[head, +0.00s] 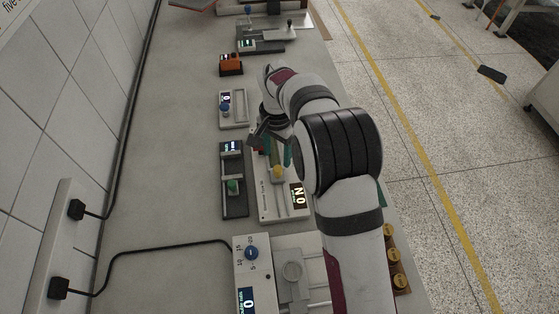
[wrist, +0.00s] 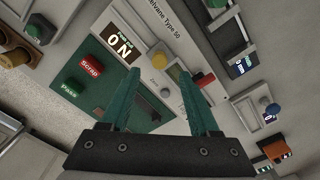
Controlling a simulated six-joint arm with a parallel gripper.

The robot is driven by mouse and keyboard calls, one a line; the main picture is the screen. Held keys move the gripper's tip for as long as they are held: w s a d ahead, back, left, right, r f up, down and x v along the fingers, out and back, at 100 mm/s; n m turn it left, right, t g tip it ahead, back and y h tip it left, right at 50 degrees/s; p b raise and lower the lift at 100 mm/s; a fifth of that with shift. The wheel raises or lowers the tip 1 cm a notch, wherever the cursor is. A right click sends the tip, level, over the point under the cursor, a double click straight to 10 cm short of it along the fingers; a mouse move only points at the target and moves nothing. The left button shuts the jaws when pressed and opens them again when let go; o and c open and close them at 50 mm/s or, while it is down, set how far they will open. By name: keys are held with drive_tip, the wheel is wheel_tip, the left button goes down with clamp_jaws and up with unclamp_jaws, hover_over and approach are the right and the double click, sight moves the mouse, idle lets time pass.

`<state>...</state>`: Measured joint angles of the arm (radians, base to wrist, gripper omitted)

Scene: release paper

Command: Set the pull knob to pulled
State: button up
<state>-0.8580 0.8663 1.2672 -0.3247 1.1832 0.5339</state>
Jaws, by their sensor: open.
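A white device (head: 267,205) labelled "Type 50" stands mid-bench, with a yellow knob (head: 277,171) and a small display. In the wrist view the yellow knob (wrist: 158,61) shows just beyond and between my fingertips, and the display (wrist: 120,44) reads 0 N. I cannot tell for sure which knob is the pull knob, or whether it is in or out. My gripper (wrist: 159,74) is open over the device, its teal fingers apart with nothing held. In the head view my arm partly hides it. A red part (wrist: 203,80) shows beside the right finger.
A green panel with a red Scrap button (wrist: 89,66) and a green Pass button (wrist: 69,88) lies close by. Neighbouring units have a green knob (head: 233,187), a blue knob (head: 224,107) and an orange body (head: 231,63). Bare bench (head: 165,150) is free at left.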

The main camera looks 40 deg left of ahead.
sight(277, 169)
wheel_tip(277, 169, down, 6)
clamp_jaws()
idle(0.5)
idle(1.1)
